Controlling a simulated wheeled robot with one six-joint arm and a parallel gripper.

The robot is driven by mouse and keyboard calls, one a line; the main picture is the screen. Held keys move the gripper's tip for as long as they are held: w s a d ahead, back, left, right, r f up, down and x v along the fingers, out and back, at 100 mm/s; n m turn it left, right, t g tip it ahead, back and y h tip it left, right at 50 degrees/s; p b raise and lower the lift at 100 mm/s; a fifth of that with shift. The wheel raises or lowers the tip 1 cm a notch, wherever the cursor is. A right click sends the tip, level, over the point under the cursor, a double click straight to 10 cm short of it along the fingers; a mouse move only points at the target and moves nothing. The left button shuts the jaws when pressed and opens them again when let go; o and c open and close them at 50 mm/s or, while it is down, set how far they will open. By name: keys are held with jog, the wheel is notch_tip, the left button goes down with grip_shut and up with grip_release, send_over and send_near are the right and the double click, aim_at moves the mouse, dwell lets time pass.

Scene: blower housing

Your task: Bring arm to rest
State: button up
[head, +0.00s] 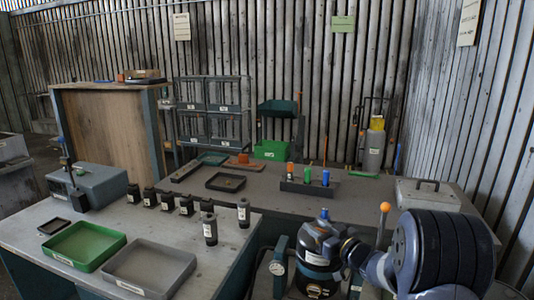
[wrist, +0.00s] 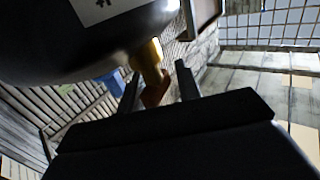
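My gripper (wrist: 157,72) shows in the wrist view with its two dark fingers apart. Nothing is clearly clamped between them. A yellow cylindrical part (wrist: 150,54) and an orange-brown piece (wrist: 156,92) show in line with the gap. I cannot tell how far beyond the fingers they are. A large dark rounded body (wrist: 85,40) with a white label fills the upper left of the wrist view, close to the fingers. In the head view my arm is folded at the lower right, and my gripper cannot be made out there.
A dark canister with a gauge (head: 318,252) stands beside my arm. The near bench holds a green tray (head: 85,246), a grey tray (head: 150,268) and several labelled black cylinders (head: 210,230). The back bench carries a rack of coloured-top pieces (head: 308,188) and a grey case (head: 428,194).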

jog(key=shift+w+d+f+m+t+h+b, duration=0.1)
jog(key=shift+m+t+h+b, duration=0.55)
jog(key=shift+h, duration=0.4)
jog(key=shift+d+m+t+h+b, duration=0.1)
jog(key=shift+m+t+h+b, duration=0.3)
jog(key=shift+m+h, duration=0.55)
jog(key=shift+m+t+h, duration=0.35)
jog(key=shift+m+h, duration=0.45)
jog(key=shift+h, duration=0.6)
jog(key=shift+d+m+h, duration=0.15)
jog(key=shift+m+h, duration=0.35)
jog(key=shift+h, duration=0.3)
jog(key=s+b, duration=0.2)
jog(key=s, duration=0.7)
jog(key=shift+s+d, duration=0.15)
jog(key=shift+d, duration=0.3)
